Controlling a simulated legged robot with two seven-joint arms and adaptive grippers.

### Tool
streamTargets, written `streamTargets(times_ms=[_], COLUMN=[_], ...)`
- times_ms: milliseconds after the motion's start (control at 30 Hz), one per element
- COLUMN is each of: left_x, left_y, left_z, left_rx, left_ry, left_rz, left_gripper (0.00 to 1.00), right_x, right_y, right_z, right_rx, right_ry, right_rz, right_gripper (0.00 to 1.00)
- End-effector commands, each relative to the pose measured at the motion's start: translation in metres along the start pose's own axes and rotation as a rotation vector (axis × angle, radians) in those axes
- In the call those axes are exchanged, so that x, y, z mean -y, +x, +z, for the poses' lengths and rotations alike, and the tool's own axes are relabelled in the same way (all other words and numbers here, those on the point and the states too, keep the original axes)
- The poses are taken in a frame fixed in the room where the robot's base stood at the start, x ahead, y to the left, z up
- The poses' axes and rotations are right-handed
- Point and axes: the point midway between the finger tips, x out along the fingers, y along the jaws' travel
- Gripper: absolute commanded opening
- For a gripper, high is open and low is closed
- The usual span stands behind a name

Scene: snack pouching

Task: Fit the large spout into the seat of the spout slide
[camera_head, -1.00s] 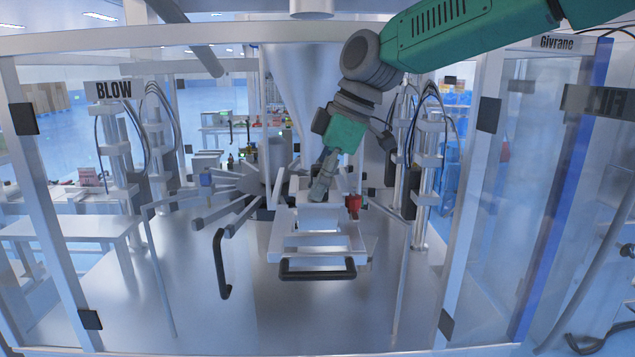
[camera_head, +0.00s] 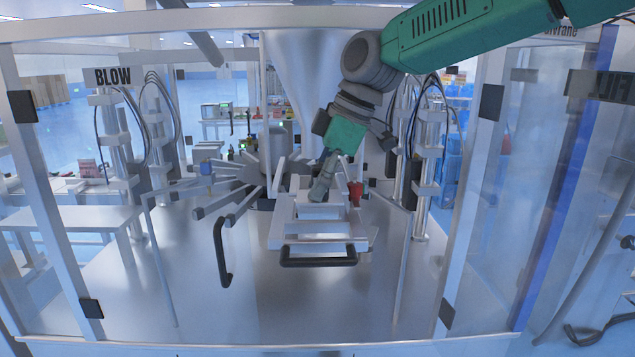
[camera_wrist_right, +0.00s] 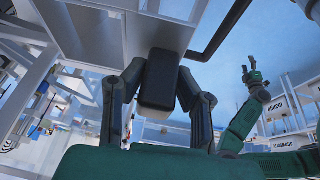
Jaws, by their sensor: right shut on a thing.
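My right gripper (camera_head: 320,192) reaches down from the upper right to the middle of the head view, over the pale slide assembly (camera_head: 285,235). In the right wrist view my right gripper (camera_wrist_right: 160,88) has a finger on each side of a black, round-cornered block (camera_wrist_right: 159,80). The block meets a pale grey body (camera_wrist_right: 120,25), which I take to be the large spout. In the head view the gripper largely hides this part. The slide's seat is not clearly visible. A green arm with a small gripper (camera_wrist_right: 252,75), apparently my left, shows only in the right wrist view.
A metal hopper (camera_head: 300,90) stands behind the slide. A black handle (camera_head: 318,256) is at the slide's front, another (camera_head: 221,252) to its left. A red knob (camera_head: 355,193) is close right of the gripper. Clear panels and posts flank the open metal deck (camera_head: 280,315).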

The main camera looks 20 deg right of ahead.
Motion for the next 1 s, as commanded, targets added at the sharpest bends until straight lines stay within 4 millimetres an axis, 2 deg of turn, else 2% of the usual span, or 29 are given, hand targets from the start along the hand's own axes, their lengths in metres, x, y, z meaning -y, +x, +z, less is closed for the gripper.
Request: streamTargets(times_ms=[1000], left_x=[0.0], left_y=[0.01], left_z=[0.001], left_rx=[0.0], left_ry=[0.0], left_rz=[0.0], left_gripper=[0.51], right_x=[0.001], right_y=[0.024], right_z=[0.011], right_rx=[0.001], right_ry=[0.001], right_rz=[0.0], right_gripper=[0.0])
